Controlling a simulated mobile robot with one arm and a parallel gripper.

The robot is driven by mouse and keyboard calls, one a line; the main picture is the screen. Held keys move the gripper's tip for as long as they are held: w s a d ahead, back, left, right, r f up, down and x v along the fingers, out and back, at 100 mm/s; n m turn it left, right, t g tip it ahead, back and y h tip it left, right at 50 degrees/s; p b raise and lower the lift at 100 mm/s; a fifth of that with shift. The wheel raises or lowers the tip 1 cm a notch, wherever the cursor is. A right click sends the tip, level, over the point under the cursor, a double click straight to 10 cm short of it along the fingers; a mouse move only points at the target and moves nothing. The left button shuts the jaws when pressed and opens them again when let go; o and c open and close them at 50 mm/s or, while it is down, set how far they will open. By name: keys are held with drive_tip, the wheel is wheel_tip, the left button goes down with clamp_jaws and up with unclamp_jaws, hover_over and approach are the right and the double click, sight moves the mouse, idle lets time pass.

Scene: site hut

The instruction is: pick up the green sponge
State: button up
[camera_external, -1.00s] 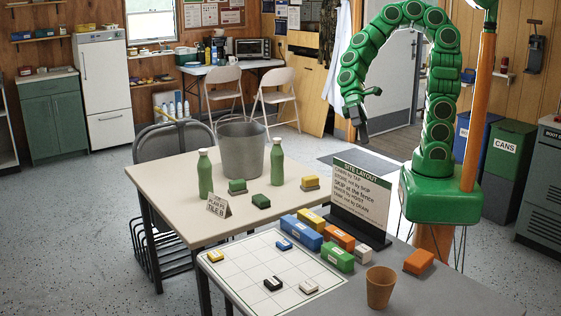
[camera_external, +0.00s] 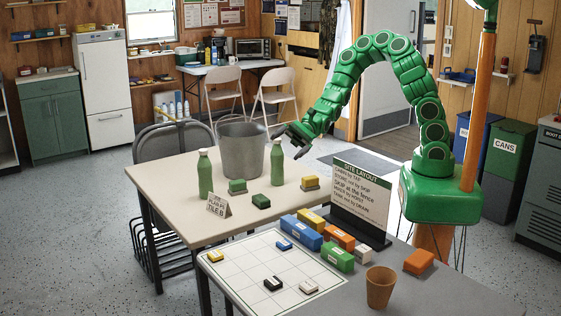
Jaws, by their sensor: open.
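Two small green blocks lie on the cream table (camera_external: 160,190): a lighter one with a pale label, a green block (camera_external: 237,186), and a darker green block (camera_external: 261,201) just in front of it to the right. I cannot tell for sure which is the green sponge. Both are unobstructed and lie between two green bottles (camera_external: 205,175) (camera_external: 277,163). My gripper (camera_external: 298,148) is open and empty, above the far right part of the table, near the right bottle's top and well above the blocks.
A grey bucket (camera_external: 241,150) stands behind the blocks. The nearer grey table holds a gridded sheet (camera_external: 240,270), several coloured blocks, a site layout board (camera_external: 360,195) and a brown cup (camera_external: 380,288).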

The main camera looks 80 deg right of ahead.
drive_tip(key=w+d+f+m+t+h, duration=0.1)
drive_tip(key=w+d+f+m, duration=0.15)
drive_tip(key=f, duration=0.25)
drive_tip(key=w+d+f+m+t+h, duration=0.1)
drive_tip(key=w+d+f+m+h, duration=0.15)
drive_tip(key=f+m, duration=0.2)
drive_tip(key=m+h, duration=0.2)
drive_tip(key=m, duration=0.2)
approach(263, 197)
drive_tip(key=shift+w+a+f+t, duration=0.2)
drive_tip(key=shift+w+f+t, duration=0.2)
drive_tip(key=shift+w+f, duration=0.15)
drive_tip(key=shift+x, duration=1.4)
drive_tip(key=shift+s+a+x, duration=0.1)
drive_tip(key=shift+x, duration=0.75)
drive_tip(key=shift+s+a+x, duration=0.1)
drive_tip(key=shift+a+x, duration=0.05)
drive_tip(key=shift+x, duration=1.45)
drive_tip(key=c, duration=0.9)
drive_tip(key=shift+r, duration=0.15)
